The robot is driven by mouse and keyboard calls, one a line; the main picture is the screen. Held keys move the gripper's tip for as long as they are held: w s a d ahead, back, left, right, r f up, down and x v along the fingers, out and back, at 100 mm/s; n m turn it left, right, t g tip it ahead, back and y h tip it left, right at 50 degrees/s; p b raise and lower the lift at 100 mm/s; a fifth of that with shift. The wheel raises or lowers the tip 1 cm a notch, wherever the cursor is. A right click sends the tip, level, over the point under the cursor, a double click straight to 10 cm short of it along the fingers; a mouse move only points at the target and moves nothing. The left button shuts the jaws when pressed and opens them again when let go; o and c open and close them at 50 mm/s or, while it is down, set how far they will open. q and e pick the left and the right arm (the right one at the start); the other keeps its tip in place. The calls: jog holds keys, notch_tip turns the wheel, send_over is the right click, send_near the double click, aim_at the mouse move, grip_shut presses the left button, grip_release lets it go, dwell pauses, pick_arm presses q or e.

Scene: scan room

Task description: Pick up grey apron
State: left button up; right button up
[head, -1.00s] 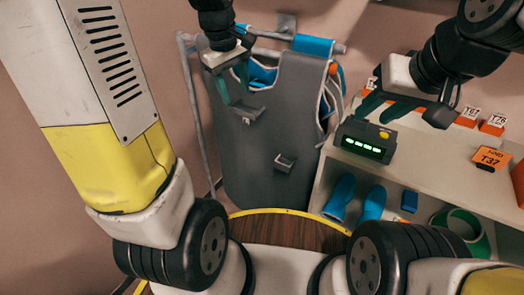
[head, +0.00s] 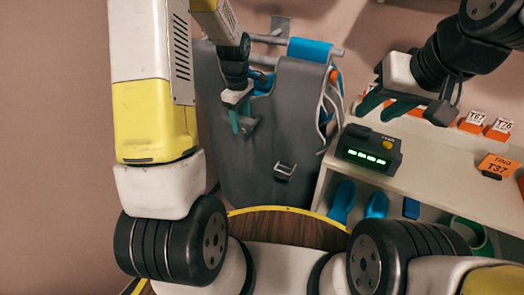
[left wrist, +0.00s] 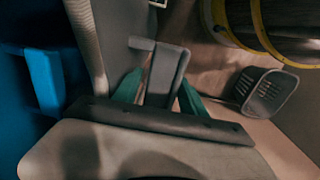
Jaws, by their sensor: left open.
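The grey apron (head: 283,135) hangs upright from a rail on the rack, with a blue roll and blue lining at its top and a buckle on its front. My left gripper (head: 243,122) is open in front of the apron's upper left part. In the left wrist view a grey strip (left wrist: 165,75) shows between the spread green fingers of this gripper (left wrist: 157,92). I cannot tell whether they touch it. My right gripper (head: 385,106) appears open and empty above the shelf, right of the apron.
A shelf unit (head: 432,152) stands right of the apron. A dark box with green lights (head: 368,148), orange number tags (head: 498,130) and blue shoes (head: 342,200) are on it. A round wooden surface with yellow edge (head: 285,222) lies in front of the apron.

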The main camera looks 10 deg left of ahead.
pick_arm(q)
jog(key=shift+f, duration=0.2)
jog(key=c, duration=0.9)
grip_shut()
jog(key=shift+r, duration=0.1)
jog(key=shift+w, duration=0.1)
